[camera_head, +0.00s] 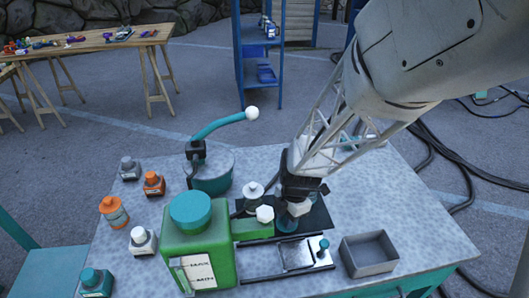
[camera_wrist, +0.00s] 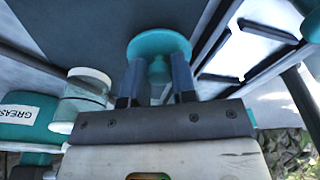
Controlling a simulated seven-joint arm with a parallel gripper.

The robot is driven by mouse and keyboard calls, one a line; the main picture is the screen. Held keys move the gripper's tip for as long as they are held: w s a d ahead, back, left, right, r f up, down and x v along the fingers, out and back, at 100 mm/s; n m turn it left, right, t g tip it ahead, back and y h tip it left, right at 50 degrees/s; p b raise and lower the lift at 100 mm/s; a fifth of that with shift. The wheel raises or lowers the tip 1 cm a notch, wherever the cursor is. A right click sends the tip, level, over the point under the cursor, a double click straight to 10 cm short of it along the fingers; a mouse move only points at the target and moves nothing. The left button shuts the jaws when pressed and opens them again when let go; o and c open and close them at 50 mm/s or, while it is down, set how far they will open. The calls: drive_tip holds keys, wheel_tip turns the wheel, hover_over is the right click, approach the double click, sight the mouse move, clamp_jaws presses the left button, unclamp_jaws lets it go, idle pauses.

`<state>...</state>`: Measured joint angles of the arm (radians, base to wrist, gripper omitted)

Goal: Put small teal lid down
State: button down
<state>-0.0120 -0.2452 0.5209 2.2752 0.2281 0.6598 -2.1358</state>
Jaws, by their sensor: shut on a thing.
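The small teal lid (camera_wrist: 158,45) is a round disc with a knob in the wrist view. My gripper (camera_wrist: 157,78) is shut on its knob, one finger on each side. In the head view my gripper (camera_head: 296,209) points down over the dark mat, and the lid (camera_head: 287,225) shows as a teal patch just below it. The dark mat (camera_head: 318,217) lies behind the lid in the wrist view. I cannot tell whether the lid touches the mat or hangs slightly above it.
A black frame (camera_head: 270,262) lies in front, and an open grey box (camera_head: 369,254) at right. Several small bottles stand at left.

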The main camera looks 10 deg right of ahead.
drive_tip(key=shift+f, duration=0.6)
drive_tip(key=shift+f, duration=0.1)
drive_tip(key=c, duration=1.2)
unclamp_jaws()
wheel_tip(320, 180, up, 12)
drive_tip(key=d, duration=0.1)
drive_tip(key=shift+w+d, duration=0.35)
